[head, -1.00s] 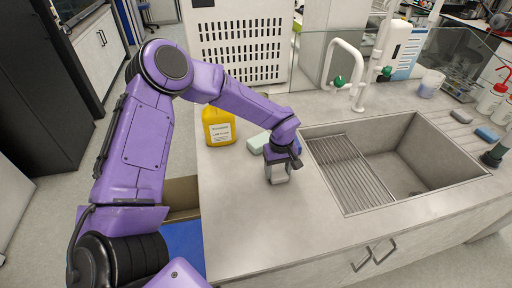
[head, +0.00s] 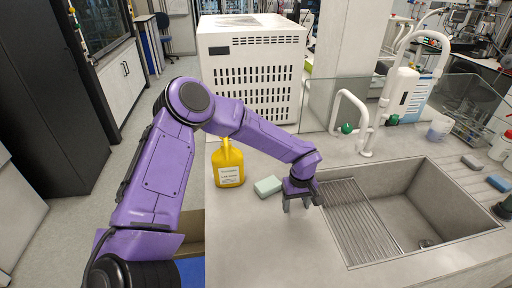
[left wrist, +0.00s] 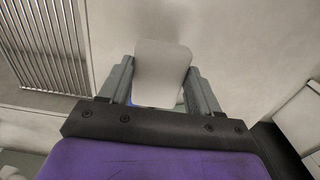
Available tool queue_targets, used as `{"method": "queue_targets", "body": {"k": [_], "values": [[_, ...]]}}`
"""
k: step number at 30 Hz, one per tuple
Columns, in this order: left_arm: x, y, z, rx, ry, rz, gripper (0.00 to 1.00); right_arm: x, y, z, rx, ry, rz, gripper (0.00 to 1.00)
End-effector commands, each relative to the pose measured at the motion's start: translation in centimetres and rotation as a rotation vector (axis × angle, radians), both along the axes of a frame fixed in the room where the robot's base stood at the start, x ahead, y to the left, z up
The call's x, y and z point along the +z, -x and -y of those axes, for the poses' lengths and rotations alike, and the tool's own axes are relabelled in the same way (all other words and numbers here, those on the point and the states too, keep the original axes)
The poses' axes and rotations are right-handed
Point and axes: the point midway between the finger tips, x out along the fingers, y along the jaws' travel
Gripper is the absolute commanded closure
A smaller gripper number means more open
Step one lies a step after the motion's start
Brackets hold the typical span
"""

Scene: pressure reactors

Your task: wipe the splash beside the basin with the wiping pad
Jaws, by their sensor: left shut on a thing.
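My left gripper (head: 300,204) is low over the counter, just left of the basin (head: 425,200) and its ribbed drainer. It points down. In the left wrist view its two grey fingers (left wrist: 160,88) are shut on a pale grey pad with rounded corners, the wiping pad (left wrist: 163,65). In the head view the pad is hard to make out between the fingers, and I cannot tell whether it touches the counter. I cannot clearly make out the splash. My right gripper is not in view.
A pale green sponge (head: 267,186) lies just left of the gripper. A yellow bottle (head: 228,163) stands further left. A white tap (head: 352,125) and a glass screen are behind the basin. The counter front (head: 270,250) is clear.

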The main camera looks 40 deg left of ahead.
Motion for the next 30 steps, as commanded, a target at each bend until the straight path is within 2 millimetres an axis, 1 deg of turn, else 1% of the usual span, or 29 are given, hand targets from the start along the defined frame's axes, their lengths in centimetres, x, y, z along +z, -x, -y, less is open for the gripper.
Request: {"method": "queue_targets", "body": {"k": [1, 3, 10, 27, 29, 30], "values": [[0.9, 0.0, 0.0, 0.001, 0.001, -0.001, 0.62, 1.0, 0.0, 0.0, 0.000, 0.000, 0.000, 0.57], [1.5, 0.1, -0.1, 0.003, 0.002, 0.000, 0.62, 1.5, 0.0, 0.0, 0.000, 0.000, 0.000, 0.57], [2.5, 0.1, -0.2, 0.005, 0.001, -0.001, 0.62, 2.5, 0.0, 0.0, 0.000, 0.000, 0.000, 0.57], [2.4, 0.1, -0.2, 0.004, 0.001, 0.001, 0.62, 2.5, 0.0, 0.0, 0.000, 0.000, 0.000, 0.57], [2.2, 0.2, -0.1, -0.008, 0.001, 0.000, 0.62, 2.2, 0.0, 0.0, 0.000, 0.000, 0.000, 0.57], [1.9, 0.2, 0.3, -0.034, 0.003, -0.001, 0.62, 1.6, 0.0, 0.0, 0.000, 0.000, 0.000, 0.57]]}}
